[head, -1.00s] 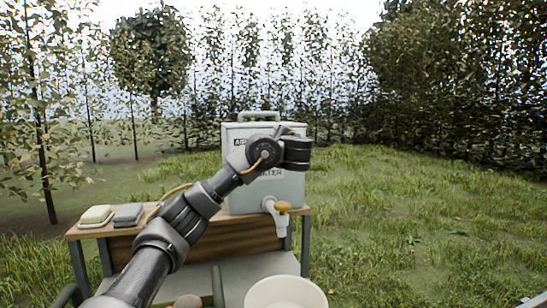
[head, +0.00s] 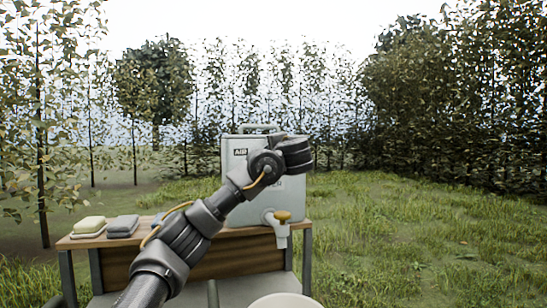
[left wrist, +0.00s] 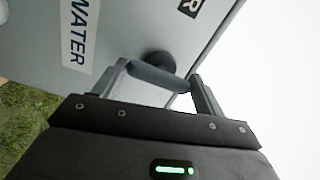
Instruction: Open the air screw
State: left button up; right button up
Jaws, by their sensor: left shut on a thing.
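The grey-white water container (head: 236,172) stands on the table, with an AIR label on its upper front and a WATER label (left wrist: 78,40) seen in the left wrist view. The air screw (left wrist: 156,77) shows there as a grey bar in front of a dark round base on the container's face, close to the AIR label. My left gripper (left wrist: 160,80) is shut on this bar, one finger at each end. In the head view my left arm reaches across the container's front and hides the screw and fingertips. My right gripper is not in view.
A white spout with an orange-yellow tap (head: 282,216) sticks out low on the container's front. A yellow-topped sponge (head: 89,225) and a grey folded cloth (head: 122,226) lie at the left of the wooden table (head: 245,254). A white bowl (head: 286,300) is at the bottom edge.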

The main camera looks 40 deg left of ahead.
pick_arm(q)
jog(key=shift+f, duration=0.15)
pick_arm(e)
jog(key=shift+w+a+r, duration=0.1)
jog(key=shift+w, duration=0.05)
pick_arm(q)
jog(key=o, duration=1)
jog(key=shift+s+a, duration=0.1)
jog(key=shift+a, duration=0.05)
jog(key=shift+c, duration=0.2)
